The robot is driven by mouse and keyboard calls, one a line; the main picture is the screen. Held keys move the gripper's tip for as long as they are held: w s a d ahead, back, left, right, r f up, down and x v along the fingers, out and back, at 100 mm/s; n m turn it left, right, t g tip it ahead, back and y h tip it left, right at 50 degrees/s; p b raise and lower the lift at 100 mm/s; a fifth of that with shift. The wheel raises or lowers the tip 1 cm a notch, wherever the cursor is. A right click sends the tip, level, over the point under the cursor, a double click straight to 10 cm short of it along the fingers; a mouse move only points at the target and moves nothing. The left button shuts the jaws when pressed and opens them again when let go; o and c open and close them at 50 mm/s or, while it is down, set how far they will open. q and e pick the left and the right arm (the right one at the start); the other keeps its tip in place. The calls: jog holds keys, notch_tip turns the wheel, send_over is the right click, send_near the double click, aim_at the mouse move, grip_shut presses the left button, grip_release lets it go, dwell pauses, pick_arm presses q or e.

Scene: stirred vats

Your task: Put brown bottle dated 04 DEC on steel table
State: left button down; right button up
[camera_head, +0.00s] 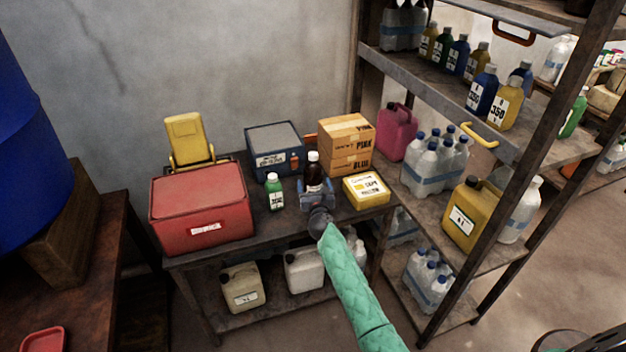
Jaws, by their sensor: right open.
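A dark brown bottle (313,170) with a white cap stands upright at the middle of the dark table (290,228). Any date on it is too small to read. My right gripper (317,190), at the end of the green-sleeved arm, is open right at the near side of the bottle. It hides the bottle's lower part, and I cannot tell whether the fingers touch it. I cannot tell whether this table is the steel one. My left gripper is out of view.
A green bottle (274,190) stands close left of the brown bottle. A yellow box (366,190) and cardboard boxes (346,140) are close right. A red box (201,207) and blue box (275,148) stand left and behind. A loaded shelf rack (468,110) stands right.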

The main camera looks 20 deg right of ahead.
aim_at(314, 187)
jog(key=s, duration=0.2)
jog(key=s+a, duration=0.1)
jog(key=s, duration=0.2)
jog(key=shift+s+f, duration=0.1)
jog(key=shift+s, duration=0.2)
jog(key=s+a+f+n+g+y, duration=0.25)
jog(key=s+a+f+n, duration=0.25)
jog(key=s+f+n, duration=0.35)
jog(key=s+a+f+n+g+y, duration=0.2)
jog(key=s+a+f+n+y, duration=0.2)
jog(key=s+f+n, duration=0.5)
jog(key=s+a+f+n+g+y, duration=0.25)
jog(key=s+a+f+n, duration=0.25)
jog(key=s+f+n, duration=0.4)
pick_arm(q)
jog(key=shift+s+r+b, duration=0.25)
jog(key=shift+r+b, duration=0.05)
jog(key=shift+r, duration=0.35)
pick_arm(e)
jog(key=s+d+f+n+g+h, duration=0.1)
jog(key=s+d+f+n+g, duration=0.1)
jog(key=s+f, duration=0.4)
jog(key=s+d+f+n+g+h, duration=0.1)
jog(key=s+f+n+g, duration=0.3)
jog(key=s, duration=0.9)
jog(key=s+d+f+n+g+h, duration=0.2)
jog(key=s+f+n+g+h, duration=0.1)
jog(key=s+f+n, duration=0.5)
jog(key=shift+s+d+f, duration=0.3)
jog(key=shift+s, duration=0.7)
